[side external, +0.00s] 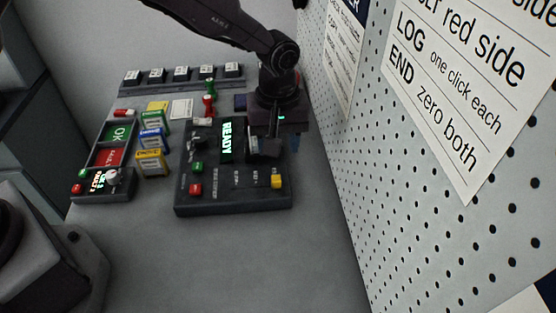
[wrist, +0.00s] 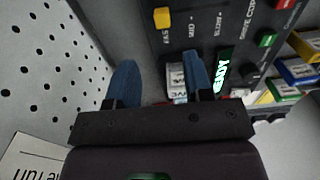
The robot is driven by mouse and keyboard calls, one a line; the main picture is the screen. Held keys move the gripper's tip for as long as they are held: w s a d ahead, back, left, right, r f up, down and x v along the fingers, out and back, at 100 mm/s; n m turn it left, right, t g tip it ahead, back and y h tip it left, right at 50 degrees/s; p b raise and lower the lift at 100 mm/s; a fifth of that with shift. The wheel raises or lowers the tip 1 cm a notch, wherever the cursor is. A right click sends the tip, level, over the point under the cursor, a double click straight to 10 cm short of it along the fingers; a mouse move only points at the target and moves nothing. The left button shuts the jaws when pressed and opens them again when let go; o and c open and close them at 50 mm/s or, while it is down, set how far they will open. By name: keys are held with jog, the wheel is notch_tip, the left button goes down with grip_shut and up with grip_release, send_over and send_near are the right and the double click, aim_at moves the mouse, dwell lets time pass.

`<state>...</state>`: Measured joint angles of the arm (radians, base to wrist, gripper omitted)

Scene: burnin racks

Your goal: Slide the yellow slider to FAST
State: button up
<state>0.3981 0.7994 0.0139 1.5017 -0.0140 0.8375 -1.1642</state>
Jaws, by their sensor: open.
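The yellow slider (side external: 277,181) is a small block near the right front of the dark control panel (side external: 233,198). It also shows at the top of the wrist view (wrist: 162,17), with small white lettering beside it that is too small to read surely. My gripper (wrist: 160,72) is open, its two blue fingers apart and empty. In the side view my gripper (side external: 282,143) hangs over the panel's back right part, behind the slider and apart from it. One finger is mostly hidden there.
The panel has a green READY display (side external: 227,140), a red button (side external: 196,189) and a green button (side external: 197,167). A white-labelled piece (wrist: 176,78) lies beyond my fingers. A pegboard wall (side external: 345,190) rises close on the right. Several coloured boxes (side external: 152,162) stand left.

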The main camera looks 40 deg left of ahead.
jog(key=shift+r, duration=2.2)
jog(key=s+a+r+m+t, duration=0.2)
jog(key=s+a+r+m, duration=0.2)
jog(key=s+a+r, duration=0.5)
jog(key=s+a+r+m+t, duration=0.3)
jog(key=s+a+r+m, duration=0.2)
jog(key=s, duration=1)
jog(key=a+r, duration=0.3)
jog(key=a, duration=0.1)
jog(key=shift+s+r+t, duration=0.25)
jog(key=shift+r+t, duration=0.05)
jog(key=shift+r, duration=0.1)
